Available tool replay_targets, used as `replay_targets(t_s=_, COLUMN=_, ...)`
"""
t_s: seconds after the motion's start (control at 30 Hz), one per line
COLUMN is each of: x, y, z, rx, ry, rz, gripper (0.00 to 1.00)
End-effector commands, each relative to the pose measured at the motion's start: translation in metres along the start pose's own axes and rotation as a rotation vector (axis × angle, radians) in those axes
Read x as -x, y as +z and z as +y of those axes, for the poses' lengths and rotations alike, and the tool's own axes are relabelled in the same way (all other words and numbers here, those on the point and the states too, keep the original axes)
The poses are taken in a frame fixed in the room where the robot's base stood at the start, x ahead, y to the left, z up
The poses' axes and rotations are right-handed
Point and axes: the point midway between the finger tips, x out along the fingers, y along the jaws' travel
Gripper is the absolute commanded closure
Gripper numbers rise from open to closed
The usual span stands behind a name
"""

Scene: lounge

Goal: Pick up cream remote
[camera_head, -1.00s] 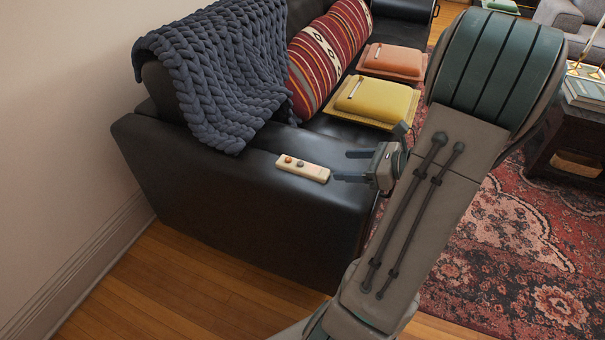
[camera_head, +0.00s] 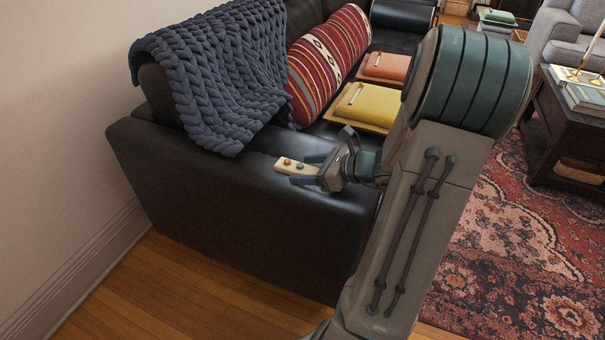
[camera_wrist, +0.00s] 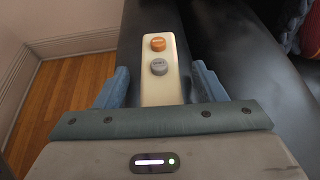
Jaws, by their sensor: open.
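The cream remote (camera_head: 286,164) lies on the near arm of the black leather sofa (camera_head: 230,215). It has an orange button and a grey button. In the wrist view the remote (camera_wrist: 160,88) points away from me, between the two blue-grey fingers. My gripper (camera_head: 306,170) is open at the remote's right end, with a finger on either side. In the wrist view the gripper (camera_wrist: 160,88) shows a gap on both sides of the remote. The near end of the remote is hidden behind my gripper's body.
A dark knitted throw (camera_head: 215,75) hangs over the sofa back beside the remote. A dark side table (camera_head: 560,125) stands at the right.

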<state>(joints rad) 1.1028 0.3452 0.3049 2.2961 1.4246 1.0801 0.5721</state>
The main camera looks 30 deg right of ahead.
Motion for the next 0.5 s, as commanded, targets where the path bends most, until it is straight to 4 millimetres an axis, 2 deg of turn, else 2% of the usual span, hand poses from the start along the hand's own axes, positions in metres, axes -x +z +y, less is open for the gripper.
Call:
replay_targets(t_s=0.13, x=0.0004, y=0.0005, z=-0.0001, rx=0.0, ry=0.0, rz=0.0, gripper=0.36)
replay_targets(t_s=0.3, x=0.0005, y=0.0004, z=0.0, rx=0.001, ry=0.0, rz=0.0, gripper=0.84)
replay_targets(t_s=0.33, x=0.0006, y=0.0004, z=0.0, rx=0.001, ry=0.0, rz=0.0, gripper=0.87)
replay_targets(t_s=0.5, x=0.0007, y=0.0005, z=-0.0001, rx=0.001, ry=0.0, rz=0.0, gripper=0.87)
